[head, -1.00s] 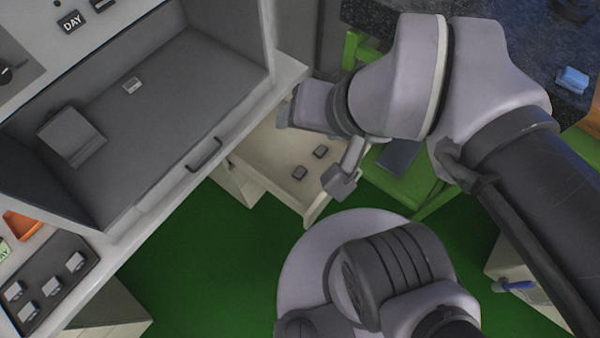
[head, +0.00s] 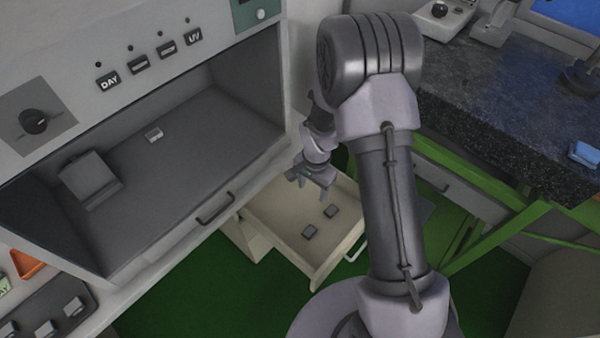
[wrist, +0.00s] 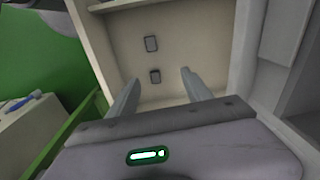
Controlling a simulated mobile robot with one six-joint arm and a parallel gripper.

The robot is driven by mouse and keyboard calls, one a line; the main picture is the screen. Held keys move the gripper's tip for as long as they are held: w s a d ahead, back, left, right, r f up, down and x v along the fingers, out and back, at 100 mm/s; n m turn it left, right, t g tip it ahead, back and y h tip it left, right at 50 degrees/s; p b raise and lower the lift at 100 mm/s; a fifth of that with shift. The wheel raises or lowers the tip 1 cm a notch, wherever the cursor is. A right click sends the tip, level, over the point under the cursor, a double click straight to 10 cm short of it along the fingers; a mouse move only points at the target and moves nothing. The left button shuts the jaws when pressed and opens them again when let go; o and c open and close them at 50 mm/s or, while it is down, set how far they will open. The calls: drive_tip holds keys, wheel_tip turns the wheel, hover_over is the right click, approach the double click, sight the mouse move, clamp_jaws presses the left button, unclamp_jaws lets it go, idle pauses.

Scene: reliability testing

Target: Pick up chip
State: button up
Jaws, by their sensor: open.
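My gripper (head: 312,191) is open and empty, pointing down over the back part of the drawer.
A grey viewing booth (head: 165,170) at left holds a grey block (head: 90,180) and a small pale item (head: 153,134). A dark speckled countertop (head: 490,100) on a green frame stands at right.

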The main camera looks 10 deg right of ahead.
drive_tip(key=shift+m+g, duration=0.3)
drive_tip(key=f+b, duration=0.1)
drive_tip(key=f, duration=0.5)
drive_tip(key=s+f+b, duration=0.1)
drive_tip(key=f+b, duration=0.1)
drive_tip(key=f, duration=0.4)
drive_tip(key=f+b, duration=0.1)
drive_tip(key=f, duration=0.6)
drive_tip(key=shift+s+f, duration=0.1)
drive_tip(key=shift+s, duration=0.25)
drive_tip(key=f+b, duration=0.1)
drive_tip(key=f, duration=0.2)
drive_tip(key=f+b, duration=0.2)
drive_tip(key=shift+a+f, duration=0.2)
drive_tip(key=shift+f, duration=0.2)
drive_tip(key=shift+r, duration=0.2)
drive_tip(key=shift+c, duration=0.2)
clamp_jaws()
wheel_tip(320, 180, up, 10)
drive_tip(key=p, duration=0.4)
wheel_tip(320, 180, up, 8)
drive_tip(key=p, duration=0.4)
hover_over(310, 230)
drive_tip(key=s+r+n+b, duration=0.3)
drive_tip(key=r+n, duration=0.7)
drive_tip(key=r, duration=0.7)
drive_tip(key=shift+s+a+r+n+b, duration=0.15)
drive_tip(key=shift+r+n+b, duration=0.15)
drive_tip(key=shift+b, duration=0.2)
